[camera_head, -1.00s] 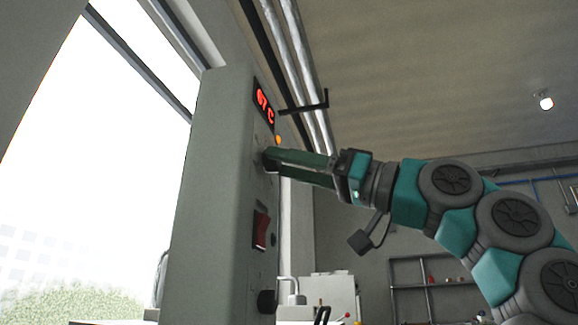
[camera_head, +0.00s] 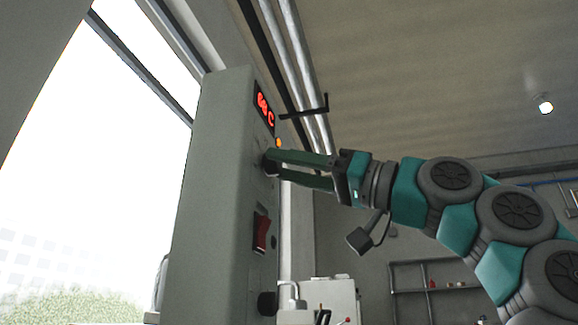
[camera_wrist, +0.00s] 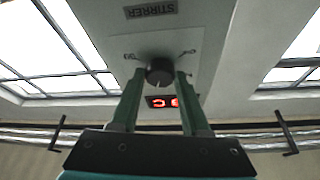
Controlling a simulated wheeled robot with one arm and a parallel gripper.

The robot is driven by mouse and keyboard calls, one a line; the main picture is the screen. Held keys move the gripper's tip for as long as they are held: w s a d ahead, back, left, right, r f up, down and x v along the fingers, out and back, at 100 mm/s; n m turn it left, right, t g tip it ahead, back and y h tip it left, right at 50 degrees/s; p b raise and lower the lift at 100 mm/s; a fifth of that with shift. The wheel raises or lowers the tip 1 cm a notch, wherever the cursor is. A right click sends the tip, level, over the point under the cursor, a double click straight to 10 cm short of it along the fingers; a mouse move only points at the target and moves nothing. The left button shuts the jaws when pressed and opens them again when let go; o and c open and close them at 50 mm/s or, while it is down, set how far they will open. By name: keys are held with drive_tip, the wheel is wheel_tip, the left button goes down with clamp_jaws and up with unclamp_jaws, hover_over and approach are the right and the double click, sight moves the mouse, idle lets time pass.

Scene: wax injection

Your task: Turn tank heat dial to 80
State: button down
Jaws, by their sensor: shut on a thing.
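The tank heat dial (camera_head: 268,162) is a dark round knob on the grey machine's front panel, mostly hidden by my fingers in the head view. In the wrist view the dial (camera_wrist: 160,72) sits between both fingertips, with a small pale mark on its face. My gripper (camera_head: 274,163) has long green fingers and is shut on the dial. The red display (camera_head: 264,106) above it reads in the sixties with a C; its second digit is hard to read. In the wrist view the display (camera_wrist: 162,101) is upside down and partly covered.
Below the dial are a red rocker switch (camera_head: 261,233) and another black knob (camera_head: 267,303). A black bracket (camera_head: 305,107) sticks out to the right. The wrist view shows a STIRRER label (camera_wrist: 155,10).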

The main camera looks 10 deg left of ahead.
drive_tip(key=shift+d+r, duration=0.1)
idle(0.4)
drive_tip(key=shift+m+t, duration=0.3)
drive_tip(key=shift+m, duration=0.1)
drive_tip(key=shift+s+m+t+h+p, duration=0.1)
drive_tip(key=shift+m+t+h+p, duration=0.35)
drive_tip(key=shift+m, duration=1.05)
drive_tip(key=m+t+h+p, duration=0.1)
drive_tip(key=m+p, duration=0.2)
drive_tip(key=m+t+h+p, duration=0.1)
drive_tip(key=m+p, duration=0.2)
drive_tip(key=shift+s+r+m+t+p, duration=0.1)
drive_tip(key=shift+s+m+t+p, duration=0.05)
drive_tip(key=shift+m+t+p, duration=0.2)
idle(0.4)
